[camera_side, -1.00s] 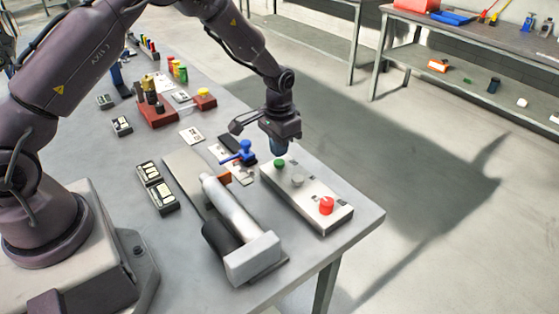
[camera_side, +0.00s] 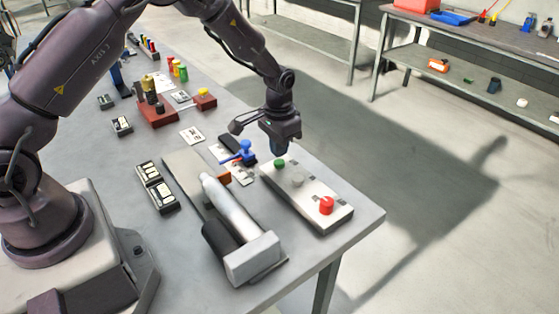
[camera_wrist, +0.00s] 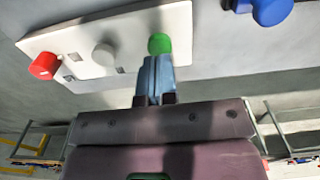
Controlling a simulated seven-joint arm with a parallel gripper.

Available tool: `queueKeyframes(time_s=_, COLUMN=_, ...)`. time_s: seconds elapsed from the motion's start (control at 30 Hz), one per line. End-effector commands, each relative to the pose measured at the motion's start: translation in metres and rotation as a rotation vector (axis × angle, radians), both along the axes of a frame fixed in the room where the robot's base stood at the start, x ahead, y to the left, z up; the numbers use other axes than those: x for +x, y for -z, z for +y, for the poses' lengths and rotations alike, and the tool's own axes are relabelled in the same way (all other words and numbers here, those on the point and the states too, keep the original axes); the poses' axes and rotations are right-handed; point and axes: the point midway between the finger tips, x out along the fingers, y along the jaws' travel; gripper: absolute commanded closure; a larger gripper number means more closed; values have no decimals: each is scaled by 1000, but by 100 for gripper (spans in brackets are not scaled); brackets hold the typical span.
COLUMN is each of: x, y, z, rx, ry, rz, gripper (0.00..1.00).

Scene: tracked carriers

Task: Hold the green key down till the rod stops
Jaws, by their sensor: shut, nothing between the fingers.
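The green key (camera_side: 279,163) stands at the far end of a pale control box (camera_side: 318,212). It also shows in the wrist view (camera_wrist: 159,43). My gripper (camera_side: 279,149) is shut and empty, pointing down at the green key. In the wrist view its blue-grey fingertips (camera_wrist: 157,62) overlap the key's near edge; I cannot tell whether they touch or press it. A pale cylinder (camera_side: 229,207) with a grey end block (camera_side: 252,258) lies on a plate beside the box. An orange-brown block (camera_side: 225,177) sits near its far end; the rod itself is not clear.
A grey knob (camera_side: 297,180) and a red knob (camera_side: 326,205) share the box. A blue handled part (camera_side: 245,152) stands just left of my gripper. Dark switch blocks (camera_side: 157,188) and a red-brown fixture (camera_side: 157,111) lie farther left. The table's right edge is close.

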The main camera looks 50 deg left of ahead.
Motion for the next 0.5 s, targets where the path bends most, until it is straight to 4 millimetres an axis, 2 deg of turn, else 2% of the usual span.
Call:
queueKeyframes(time_s=0.27, x=0, y=2, z=0, rx=0, ry=0, rz=0, gripper=100)
queueKeyframes(time_s=0.5, x=0, y=12, z=0, rx=0, ry=0, rz=2, gripper=100)
